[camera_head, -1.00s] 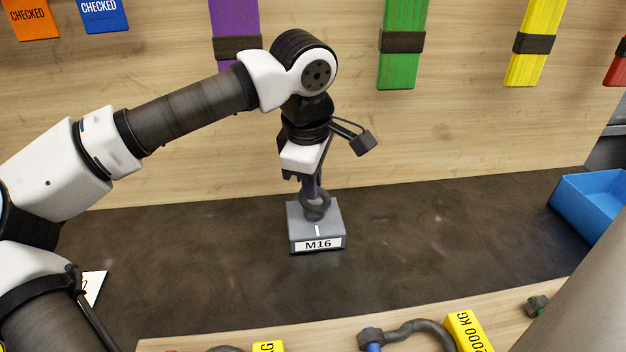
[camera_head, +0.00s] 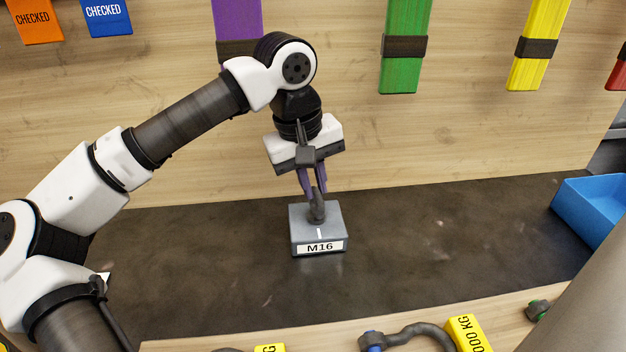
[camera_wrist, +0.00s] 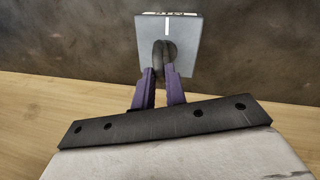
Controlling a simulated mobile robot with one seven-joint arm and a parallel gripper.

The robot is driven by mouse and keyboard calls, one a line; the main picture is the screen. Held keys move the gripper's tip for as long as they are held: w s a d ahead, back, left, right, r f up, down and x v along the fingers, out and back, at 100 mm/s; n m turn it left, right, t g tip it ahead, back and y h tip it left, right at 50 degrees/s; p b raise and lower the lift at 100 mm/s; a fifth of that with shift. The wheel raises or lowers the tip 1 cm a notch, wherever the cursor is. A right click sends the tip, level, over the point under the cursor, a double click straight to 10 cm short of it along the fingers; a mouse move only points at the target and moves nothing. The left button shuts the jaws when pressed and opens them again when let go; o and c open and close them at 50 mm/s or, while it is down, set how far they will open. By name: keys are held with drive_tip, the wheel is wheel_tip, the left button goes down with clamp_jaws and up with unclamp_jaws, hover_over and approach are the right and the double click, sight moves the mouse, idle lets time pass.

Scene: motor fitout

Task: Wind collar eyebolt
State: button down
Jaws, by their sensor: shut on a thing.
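The collar eyebolt (camera_head: 318,208) is a dark grey ring standing upright on a grey block (camera_head: 300,235) labelled M16, with a white line on the block's top. My gripper (camera_head: 314,190) points down over it, with its purple fingers shut on the ring. In the wrist view the two fingers (camera_wrist: 158,96) close on the near part of the eyebolt (camera_wrist: 164,52), with the block (camera_wrist: 190,30) beyond. The ring now shows nearly edge-on in the head view. The shank is hidden, and I cannot tell how the collar sits on the block.
The dark mat (camera_head: 440,240) around the block is clear. A blue bin (camera_head: 592,208) stands at the right. A shackle (camera_head: 415,332) with a yellow tag lies on the front wooden ledge. Coloured straps, such as the green one (camera_head: 405,60), hang on the back board.

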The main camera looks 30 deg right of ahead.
drive_tip(key=shift+d+r+m, duration=0.15)
drive_tip(key=shift+r+m, duration=0.05)
drive_tip(key=shift+m, duration=0.7)
drive_tip(key=c, duration=1.5)
unclamp_jaws()
drive_tip(key=shift+s, duration=0.1)
drive_tip(key=shift+o, duration=0.2)
drive_tip(key=shift+f, duration=0.1)
wheel_tip(320, 180, up, 14)
drive_tip(key=w+a, duration=0.1)
drive_tip(key=a, duration=0.1)
drive_tip(key=shift+a+f, duration=0.2)
drive_tip(key=shift+a, duration=0.05)
